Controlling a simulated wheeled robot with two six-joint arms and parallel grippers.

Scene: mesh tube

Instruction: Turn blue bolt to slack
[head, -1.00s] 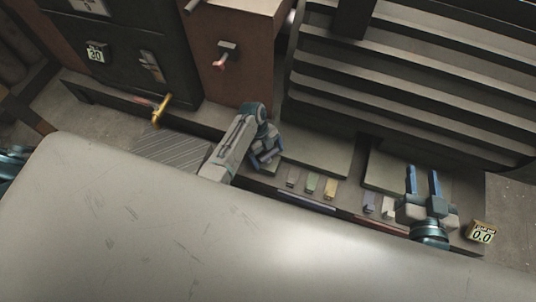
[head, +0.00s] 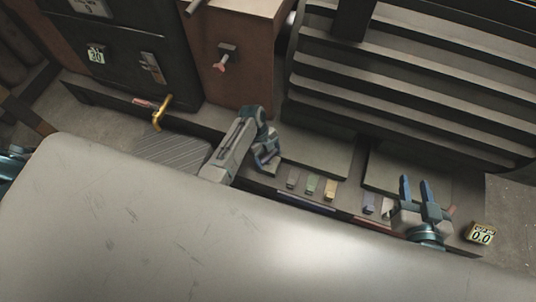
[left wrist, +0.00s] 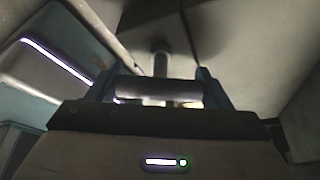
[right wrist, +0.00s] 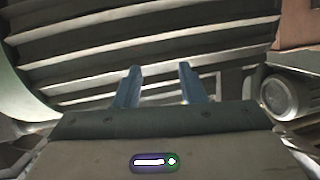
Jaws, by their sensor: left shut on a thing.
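My left gripper (head: 267,158) points down at the ledge in front of the brown box, just left of the coloured tabs. In the left wrist view its two fingers (left wrist: 158,92) are shut on the ends of a grey crossbar (left wrist: 155,88). A round shaft (left wrist: 161,62) runs from the crossbar's middle, so it looks like a T-handle. I see no clear blue on it, so I cannot tell whether it is the blue bolt. In the head view my gripper hides it. My right gripper (head: 414,190) is open and empty, with its fingers apart in the right wrist view (right wrist: 160,85).
A brown box (head: 238,35) carries a reddish T-handle (head: 221,64). A yellow lever (head: 160,115) sits below a dark cabinet (head: 130,75) with a display reading 20 (head: 96,54). Several coloured tabs (head: 312,184) line the ledge. A display reading 0.0 (head: 481,234) stands at right. Ribbed slats (head: 400,95) rise behind.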

